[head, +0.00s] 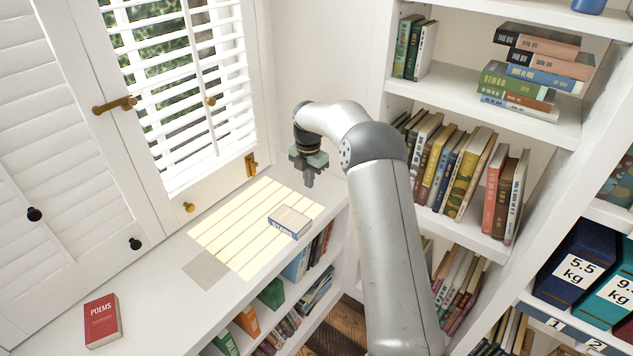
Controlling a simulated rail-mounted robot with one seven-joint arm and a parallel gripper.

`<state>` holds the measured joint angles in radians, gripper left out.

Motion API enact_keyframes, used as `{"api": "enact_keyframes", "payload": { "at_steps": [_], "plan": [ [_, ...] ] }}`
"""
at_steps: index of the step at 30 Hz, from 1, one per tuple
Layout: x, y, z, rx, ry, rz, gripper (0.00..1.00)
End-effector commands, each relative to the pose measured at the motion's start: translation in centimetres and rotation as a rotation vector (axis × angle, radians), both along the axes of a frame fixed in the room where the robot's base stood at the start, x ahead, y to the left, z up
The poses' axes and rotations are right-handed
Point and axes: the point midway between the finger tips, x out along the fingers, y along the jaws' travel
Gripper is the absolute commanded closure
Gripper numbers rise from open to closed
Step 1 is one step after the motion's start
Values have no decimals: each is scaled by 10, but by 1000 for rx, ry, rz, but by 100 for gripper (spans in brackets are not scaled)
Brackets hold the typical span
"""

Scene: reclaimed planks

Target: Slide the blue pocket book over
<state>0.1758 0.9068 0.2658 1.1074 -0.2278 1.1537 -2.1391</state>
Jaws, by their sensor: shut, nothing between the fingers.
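The blue pocket book (289,222) lies flat on the white shelf top (160,305), in the striped sunlight by the window. Its blue spine faces the front edge and its upper face looks pale in the light. My gripper (309,183) points down with its fingers together and nothing between them. In the picture it is just above and right of the book, apart from it. The exact height of the fingertips over the shelf top is hard to tell. A flat grey-beige rectangle (207,271) lies on the shelf top to the left of the book.
A red book marked POEMS (102,320) lies at the lower left of the shelf top. A shuttered window (185,90) stands behind. A tall bookcase (540,115) with books rises at the right. Between the blue book and the grey-beige rectangle the top is clear.

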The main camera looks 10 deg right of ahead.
Motion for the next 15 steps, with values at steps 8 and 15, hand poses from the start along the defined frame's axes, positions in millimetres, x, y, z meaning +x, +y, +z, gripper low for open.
{"api": "enact_keyframes", "payload": {
  "at_steps": [8, 15],
  "plan": [
    [-2, 0, -62, -1, 6, -2, 100],
    [-15, 19, -77, -1, 1, 1, 100]
  ]
}}
